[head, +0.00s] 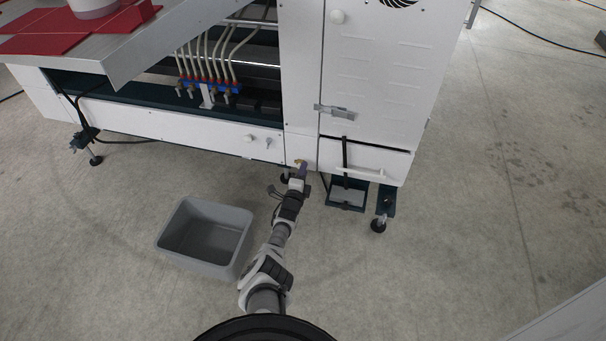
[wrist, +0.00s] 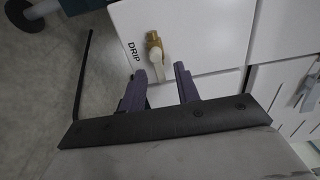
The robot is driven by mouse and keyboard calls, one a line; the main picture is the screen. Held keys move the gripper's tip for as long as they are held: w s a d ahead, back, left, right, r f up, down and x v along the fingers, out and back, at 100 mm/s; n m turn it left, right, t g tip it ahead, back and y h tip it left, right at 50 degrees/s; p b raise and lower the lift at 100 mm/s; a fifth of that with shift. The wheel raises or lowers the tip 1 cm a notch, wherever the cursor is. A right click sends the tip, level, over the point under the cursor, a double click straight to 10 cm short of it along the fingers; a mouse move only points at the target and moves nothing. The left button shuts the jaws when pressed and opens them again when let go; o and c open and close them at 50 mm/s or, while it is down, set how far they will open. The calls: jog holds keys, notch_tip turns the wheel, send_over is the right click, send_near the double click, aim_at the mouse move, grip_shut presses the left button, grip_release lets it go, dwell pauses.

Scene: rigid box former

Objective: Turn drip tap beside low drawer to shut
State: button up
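The drip tap (wrist: 153,40) is on a white panel in the wrist view, beside the word DRIP. It has a brass body and a pale lever (wrist: 157,62) that points down the picture towards the gap between my fingers. In the head view the tap (head: 298,162) is a small brass spot at the machine's lower edge. My gripper (wrist: 160,76) is open, its two dark fingers apart just short of the lever; whether one touches it I cannot tell. In the head view my gripper (head: 299,172) is just below the tap. The low drawer (head: 372,160) with its white handle is right of it.
A grey bin (head: 185,262) stands on the floor left of my arm. A dark pedal-like bracket (head: 347,196) and a levelling foot (head: 378,224) stick out at the right.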

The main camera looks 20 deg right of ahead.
jog(key=shift+c, duration=0.3)
grip_shut()
jog(key=shift+f+m+b, duration=0.15)
jog(key=shift+m+b, duration=0.15)
jog(key=m+b, duration=0.1)
jog(key=m, duration=0.4)
jog(key=a+f+m+b, duration=0.1)
jog(key=m+b, duration=0.1)
jog(key=m, duration=0.4)
jog(key=w+a+f+m+b, duration=0.1)
jog(key=m+b, duration=0.1)
jog(key=m, duration=0.4)
jog(key=shift+w, duration=0.1)
jog(key=shift+m, duration=0.3)
jog(key=shift+o, duration=0.3)
grip_release()
